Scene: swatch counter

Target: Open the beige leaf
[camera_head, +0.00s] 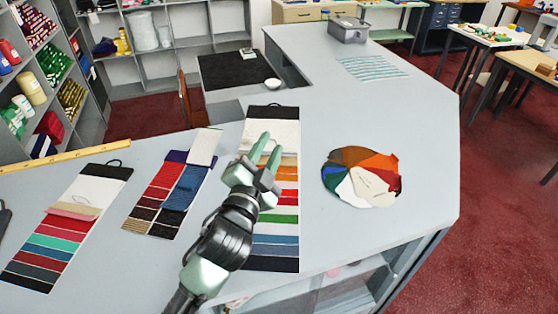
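A swatch card (275,239) with a black loop lies on the grey counter under my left gripper. Its top part is white speckled, with a beige strip (289,160) below it, then orange, red, green and blue strips. My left gripper (270,146) is over this card, its two pale green fingers apart and nothing seen between them. The fingers and wrist hide part of the card; I cannot tell whether they touch it. Another card (102,184) at left also has a beige strip (80,208). A round fan of coloured leaves (351,158) lies at right, with cream leaves in front. My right gripper is out of view.
A third card (174,205) with red and blue strips lies between the two. A yellow ruler (70,155) lies along the back left edge. A dark mat (236,70) and a small white bowl (272,84) are behind. The counter right of the fan is clear.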

